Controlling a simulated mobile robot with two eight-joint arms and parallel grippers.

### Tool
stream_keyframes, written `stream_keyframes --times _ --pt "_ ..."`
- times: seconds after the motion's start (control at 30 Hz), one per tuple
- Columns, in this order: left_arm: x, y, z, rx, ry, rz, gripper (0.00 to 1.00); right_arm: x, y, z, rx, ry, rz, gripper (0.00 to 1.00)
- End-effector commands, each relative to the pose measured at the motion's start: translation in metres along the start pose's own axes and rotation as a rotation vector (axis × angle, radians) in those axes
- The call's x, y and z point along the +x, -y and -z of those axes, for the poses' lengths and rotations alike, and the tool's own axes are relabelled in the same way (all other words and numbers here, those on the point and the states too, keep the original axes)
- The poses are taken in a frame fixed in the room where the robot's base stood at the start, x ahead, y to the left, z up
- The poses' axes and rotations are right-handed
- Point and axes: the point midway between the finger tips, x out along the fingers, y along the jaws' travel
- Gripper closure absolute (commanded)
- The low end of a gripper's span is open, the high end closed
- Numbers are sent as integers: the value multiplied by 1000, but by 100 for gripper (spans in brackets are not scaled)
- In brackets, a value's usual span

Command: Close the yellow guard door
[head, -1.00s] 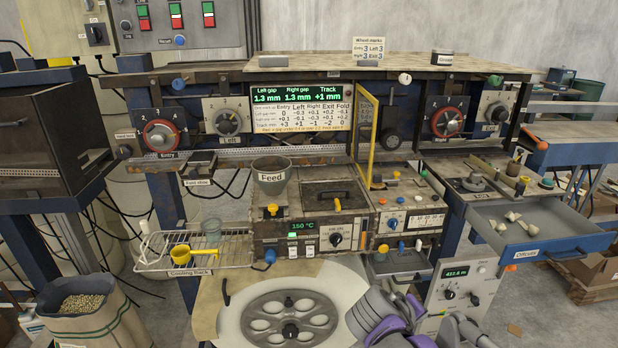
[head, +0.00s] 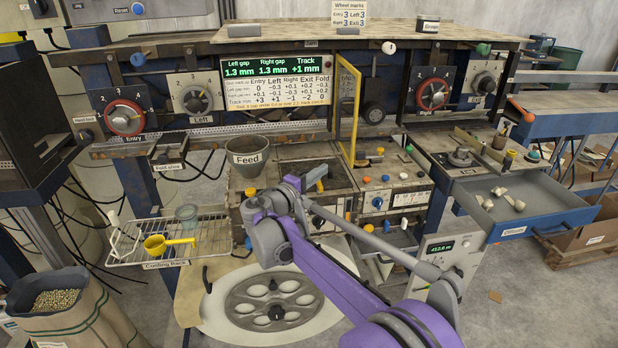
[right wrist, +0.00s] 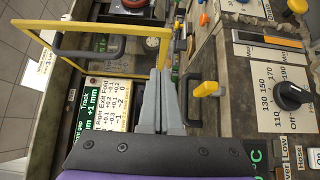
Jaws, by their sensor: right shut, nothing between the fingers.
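The yellow guard door (head: 357,110) stands open in the head view, seen nearly edge-on, jutting out right of the lit display. In the right wrist view its yellow frame (right wrist: 110,55) with a dark handle (right wrist: 92,46) spans the upper left. My right gripper (right wrist: 161,72) is shut and empty, its grey fingertips close to the frame's near corner; I cannot tell if they touch. In the head view my right gripper (head: 298,184) is over the heater unit, left of and below the door, partly hidden by its own wrist. My left gripper is out of view.
The Feed cup (head: 248,156) stands left of my gripper. A yellow-handled lever (right wrist: 206,89) is right of the fingers in the wrist view. The knob panel (head: 386,180) lies below the door. An open drawer (head: 515,232) juts out at right.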

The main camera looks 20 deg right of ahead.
Motion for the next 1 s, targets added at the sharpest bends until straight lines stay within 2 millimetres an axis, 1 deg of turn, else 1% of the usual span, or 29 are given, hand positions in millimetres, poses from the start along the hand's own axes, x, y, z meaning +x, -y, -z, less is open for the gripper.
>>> stream_keyframes --times 0.03,0.13,0.2,0.33,0.5,0.87,1.0 --pt "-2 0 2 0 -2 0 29 13 -2 -1 1 3 -1 100" --pt "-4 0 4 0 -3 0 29 32 -2 -1 1 3 0 100" --pt "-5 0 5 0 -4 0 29 40 -2 -10 0 3 0 100" --pt "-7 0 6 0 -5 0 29 51 -1 -22 0 1 0 100" --pt "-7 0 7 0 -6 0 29 57 0 -28 0 0 1 100" --pt "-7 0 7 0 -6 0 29 58 0 -29 0 -1 1 100" --pt "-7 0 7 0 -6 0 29 61 0 -35 0 -10 1 100"
